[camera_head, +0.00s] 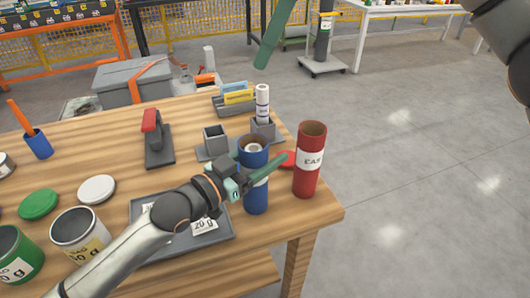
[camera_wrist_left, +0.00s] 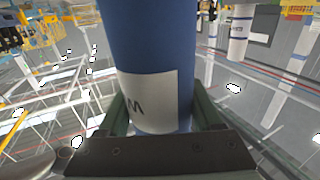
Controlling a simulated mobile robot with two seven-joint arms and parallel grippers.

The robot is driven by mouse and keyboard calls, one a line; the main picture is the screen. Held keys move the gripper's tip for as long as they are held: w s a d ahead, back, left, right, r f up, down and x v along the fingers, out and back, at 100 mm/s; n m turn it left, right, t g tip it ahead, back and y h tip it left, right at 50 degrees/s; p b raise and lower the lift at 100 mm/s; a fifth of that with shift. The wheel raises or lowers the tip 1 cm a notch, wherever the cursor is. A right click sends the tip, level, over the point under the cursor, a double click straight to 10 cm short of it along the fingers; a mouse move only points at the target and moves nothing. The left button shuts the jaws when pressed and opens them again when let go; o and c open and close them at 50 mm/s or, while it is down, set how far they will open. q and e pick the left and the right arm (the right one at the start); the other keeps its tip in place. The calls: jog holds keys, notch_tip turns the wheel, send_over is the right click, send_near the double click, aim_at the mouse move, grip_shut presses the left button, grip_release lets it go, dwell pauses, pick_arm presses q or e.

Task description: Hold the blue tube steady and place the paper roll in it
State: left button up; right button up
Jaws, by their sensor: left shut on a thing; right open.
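The blue tube (camera_head: 256,195) stands upright near the table's right edge. My left gripper (camera_head: 262,172) is shut around its side, with one green finger showing in front. In the left wrist view the blue tube (camera_wrist_left: 148,45) with its white label fills the space between the fingers (camera_wrist_left: 160,115). Another white roll (camera_head: 262,98) stands in a grey holder behind. My right gripper (camera_head: 272,38) shows as a green finger at the top, apart from the tube and empty.
A grey tray (camera_head: 205,238) lies under my left arm. Cans and lids fill the table's left. The floor right of the table is clear.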

jog(key=shift+d+r, duration=0.15)
jog(key=shift+r, duration=0.25)
pick_arm(q)
jog(key=o, duration=1.4)
jog(key=v, duration=1.2)
